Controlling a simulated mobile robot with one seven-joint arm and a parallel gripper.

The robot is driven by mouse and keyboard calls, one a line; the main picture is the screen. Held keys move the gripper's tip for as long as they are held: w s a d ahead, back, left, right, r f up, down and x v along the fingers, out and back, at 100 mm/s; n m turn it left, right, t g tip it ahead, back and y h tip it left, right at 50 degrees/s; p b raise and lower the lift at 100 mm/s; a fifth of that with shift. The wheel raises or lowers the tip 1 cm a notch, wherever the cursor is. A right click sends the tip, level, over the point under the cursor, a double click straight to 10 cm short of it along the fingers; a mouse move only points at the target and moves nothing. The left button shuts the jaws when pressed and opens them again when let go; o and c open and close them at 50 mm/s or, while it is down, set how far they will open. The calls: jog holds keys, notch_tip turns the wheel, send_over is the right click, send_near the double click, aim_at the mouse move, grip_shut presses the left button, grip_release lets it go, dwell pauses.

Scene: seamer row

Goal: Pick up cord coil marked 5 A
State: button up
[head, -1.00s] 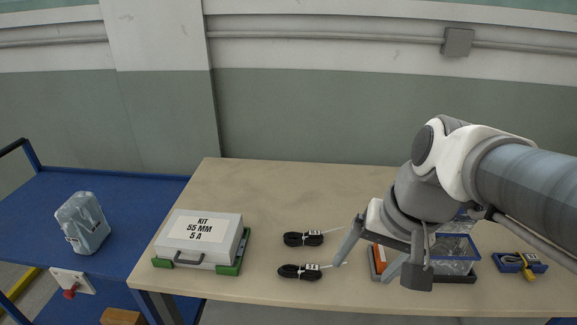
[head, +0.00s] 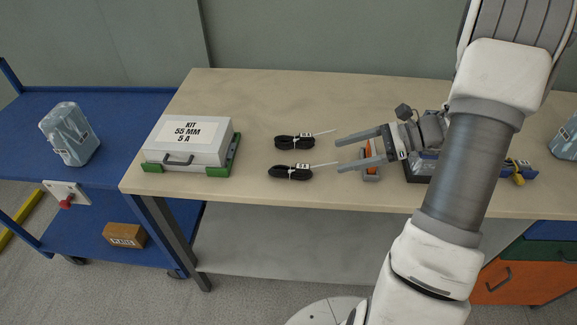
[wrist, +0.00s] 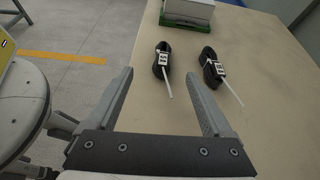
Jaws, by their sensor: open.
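Two black cord coils with white tags lie on the table. The far coil (head: 294,142) and the near coil (head: 290,173) each have a pale end pointing right. In the wrist view the near coil (wrist: 161,66) is at the left and the far coil (wrist: 212,68) at the right. The tag lettering is too small to read surely, so I cannot tell which is marked 5 A. My gripper (head: 338,155) is open and empty, just right of the coils, its fingers pointing left towards them. It also shows in the wrist view (wrist: 160,80), short of both coils.
A grey case (head: 187,141) labelled KIT 55 MM 5 A sits on a green base to the left. An orange item (head: 371,155) lies in a holder below my gripper. A blue cart (head: 95,110) with a wrapped bag (head: 69,134) adjoins the table. Bare tabletop surrounds the coils.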

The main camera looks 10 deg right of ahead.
aim_at(304, 165)
jog(key=shift+w+d+f+m+t, duration=0.15)
jog(key=shift+d+f+m+t, duration=0.15)
jog(key=shift+d+f, duration=0.2)
jog(key=shift+w+f, duration=0.15)
jog(key=shift+f, duration=0.05)
jog(key=b+x, duration=0.1)
jog(key=x, duration=1.1)
jog(key=shift+a+r+b, duration=0.1)
jog(key=shift+r+b, duration=0.05)
jog(key=shift+b, duration=0.15)
jog(key=x, duration=0.5)
jog(key=shift+a+r+b, duration=0.2)
jog(key=shift+b, duration=0.2)
grip_shut()
